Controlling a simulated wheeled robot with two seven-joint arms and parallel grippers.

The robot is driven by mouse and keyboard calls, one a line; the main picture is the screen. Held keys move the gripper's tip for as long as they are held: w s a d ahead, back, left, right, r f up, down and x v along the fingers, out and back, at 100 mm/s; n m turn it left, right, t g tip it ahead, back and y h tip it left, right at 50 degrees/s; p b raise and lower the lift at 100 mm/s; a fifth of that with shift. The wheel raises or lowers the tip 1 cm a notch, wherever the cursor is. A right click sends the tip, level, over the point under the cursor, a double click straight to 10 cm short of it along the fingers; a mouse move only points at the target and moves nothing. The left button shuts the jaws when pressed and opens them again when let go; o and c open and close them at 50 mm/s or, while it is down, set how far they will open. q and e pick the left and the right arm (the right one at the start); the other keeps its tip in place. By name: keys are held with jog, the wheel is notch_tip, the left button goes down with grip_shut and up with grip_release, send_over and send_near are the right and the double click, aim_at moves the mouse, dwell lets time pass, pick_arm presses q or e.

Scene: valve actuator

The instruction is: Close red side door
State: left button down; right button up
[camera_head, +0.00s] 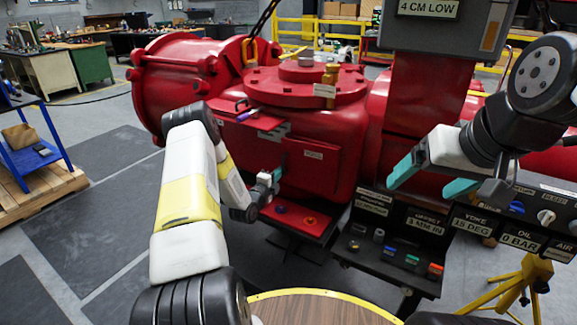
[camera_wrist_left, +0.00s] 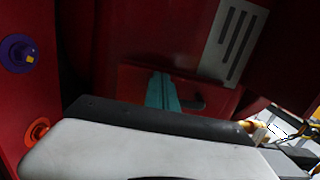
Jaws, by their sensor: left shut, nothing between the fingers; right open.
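The red actuator housing (camera_head: 305,108) stands in the middle of the head view. A red door-like panel (camera_head: 325,168) with a small label is on its near side; I cannot tell how far it stands open. My left gripper (camera_head: 277,175) is shut and empty, beside the panel's left edge, above a red ledge. Its teal fingertips (camera_wrist_left: 162,92) show in the left wrist view against a red surface (camera_wrist_left: 125,60), close to a dark handle-like part (camera_wrist_left: 192,103); contact is unclear. My right gripper (camera_head: 430,178) is open and empty, to the right of the housing.
The red ledge (camera_head: 294,224) below carries a blue-purple knob and an orange knob (camera_head: 310,221). A black panel (camera_head: 395,255) with labels and several small parts stands to the right. A round wooden table (camera_head: 315,308) is at the front.

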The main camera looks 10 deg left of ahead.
pick_arm(q)
jog(key=shift+w, duration=0.1)
jog(key=x, duration=0.2)
jog(key=shift+w+a+r, duration=0.1)
jog(key=shift+w+r, duration=0.05)
jog(key=shift+w, duration=0.25)
dwell(0.4)
